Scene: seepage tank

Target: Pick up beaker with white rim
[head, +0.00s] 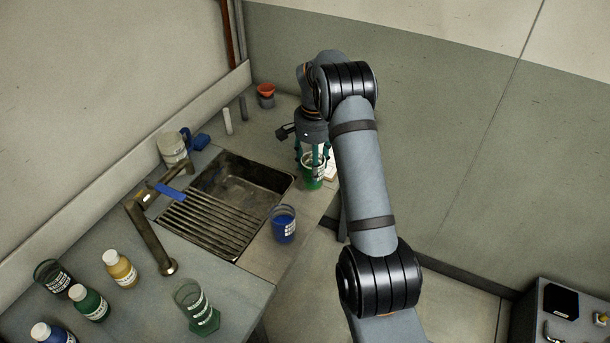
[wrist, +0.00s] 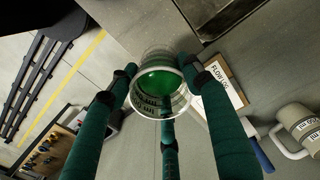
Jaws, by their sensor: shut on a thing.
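The beaker with a white rim (head: 313,180) is clear, with green liquid in it. It is at the right side of the counter, right of the sink. In the wrist view the beaker (wrist: 158,84) shows its white rim and green contents from above. My gripper (head: 312,160) points down over it. In the wrist view the green fingers of my gripper (wrist: 158,98) are shut around the beaker, near its rim. I cannot tell whether its base touches the counter.
A beaker with blue liquid (head: 284,224) stands at the counter's front edge. The sink (head: 246,180) and tap (head: 150,236) lie left. A white jug (head: 172,150) stands behind. A flow log (wrist: 224,82) lies close beside my fingers. Several bottles (head: 90,302) stand front left.

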